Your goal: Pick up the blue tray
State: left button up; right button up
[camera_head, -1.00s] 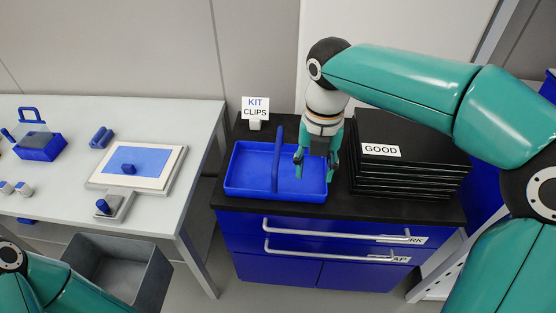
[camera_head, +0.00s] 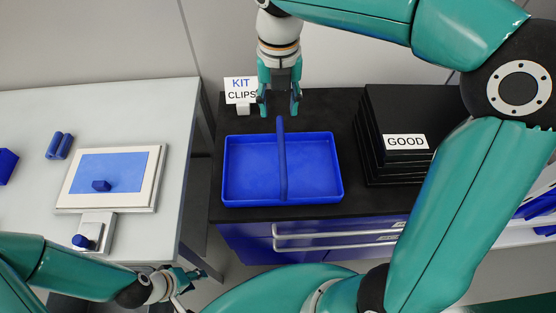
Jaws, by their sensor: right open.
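The blue tray (camera_head: 243,168) sits on the black top of the blue cabinet. It is shallow and empty, with an upright blue handle (camera_head: 282,160) across its middle. My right gripper (camera_head: 279,109) is open and empty, pointing down with its fingers on either side of the handle's far end in the picture. It appears above the tray; I see no contact. My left gripper (camera_head: 186,282) is low in the picture, in front of the white table and away from the tray. Its jaws are too small and angled to read.
A "KIT CLIPS" sign (camera_head: 239,91) stands just behind the tray, close to my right gripper. A stack of black trays marked "GOOD" (camera_head: 395,105) stands to the right. The white table (camera_head: 130,112) at left holds a framed blue panel (camera_head: 122,165) and small blue parts.

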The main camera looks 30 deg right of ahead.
aim_at(282, 146)
jog(key=f, duration=0.9)
jog(key=shift+s+d+f, duration=0.2)
jog(key=shift+s+d, duration=0.15)
jog(key=shift+s, duration=0.05)
jog(key=shift+a+f+p, duration=0.15)
jog(key=shift+f+p, duration=0.25)
jog(key=shift+f, duration=2.25)
grip_shut()
jog(key=shift+r, duration=0.1)
